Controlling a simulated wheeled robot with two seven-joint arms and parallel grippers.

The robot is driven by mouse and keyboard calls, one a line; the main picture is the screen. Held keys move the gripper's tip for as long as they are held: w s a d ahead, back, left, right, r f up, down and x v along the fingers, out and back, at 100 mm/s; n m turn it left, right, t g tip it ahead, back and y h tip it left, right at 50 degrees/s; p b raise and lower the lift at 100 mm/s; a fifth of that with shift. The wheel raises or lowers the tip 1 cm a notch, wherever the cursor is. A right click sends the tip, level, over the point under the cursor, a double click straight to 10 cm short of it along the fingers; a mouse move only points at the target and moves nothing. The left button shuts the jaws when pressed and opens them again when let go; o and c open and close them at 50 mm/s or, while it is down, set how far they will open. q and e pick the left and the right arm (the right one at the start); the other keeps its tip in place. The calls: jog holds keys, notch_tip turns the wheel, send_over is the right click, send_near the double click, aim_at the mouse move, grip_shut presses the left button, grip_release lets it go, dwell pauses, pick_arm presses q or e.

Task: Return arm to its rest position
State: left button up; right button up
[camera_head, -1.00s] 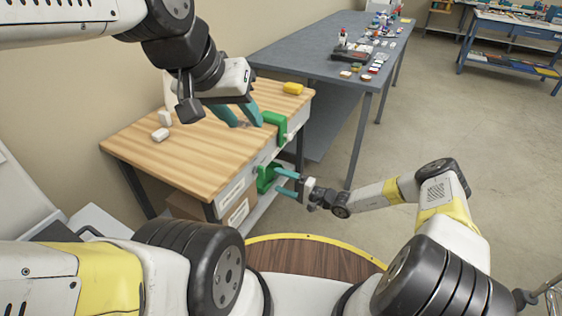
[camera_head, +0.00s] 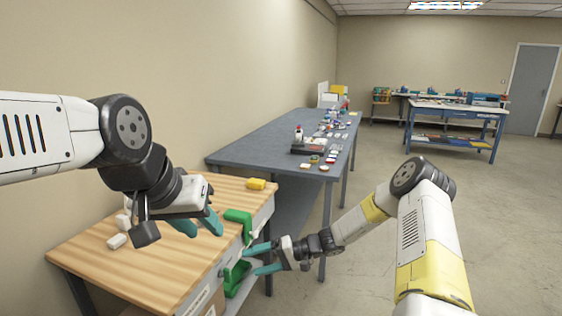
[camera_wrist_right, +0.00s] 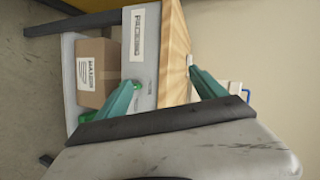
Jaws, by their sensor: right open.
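My left gripper (camera_head: 202,232) hangs over the wooden-topped workbench (camera_head: 150,250) in the head view, its teal fingers apart and nothing seen between them. My right gripper (camera_head: 256,260) is beside the bench's front right side, its teal fingers open and empty, pointing toward the bench. In the head view the fingers overlap the area near the lower green bracket (camera_head: 236,278); I cannot tell if they touch it. In the right wrist view the open fingers (camera_wrist_right: 160,78) frame the bench's drawer front and top edge.
An upper green bracket (camera_head: 238,220) sits at the bench edge. A grey table (camera_head: 270,138) with small items stands behind. A cardboard box (camera_wrist_right: 97,70) sits under the bench.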

jog(key=s+d+r+n+h, duration=0.1)
jog(key=s+d+r+h, duration=0.4)
jog(key=r, duration=0.6)
jog(key=s+d+r+n+h, duration=0.1)
jog(key=s+d+r+h, duration=0.2)
jog(key=s+d+r, duration=0.5)
jog(key=s+d+r+m+t+h, duration=0.3)
jog(key=s+d+r+t, duration=0.3)
jog(key=s+d+r, duration=0.3)
jog(key=s+r+h, duration=0.1)
jog(key=s+r, duration=0.3)
jog(key=shift+s+r, duration=0.2)
jog(key=shift+s, duration=0.1)
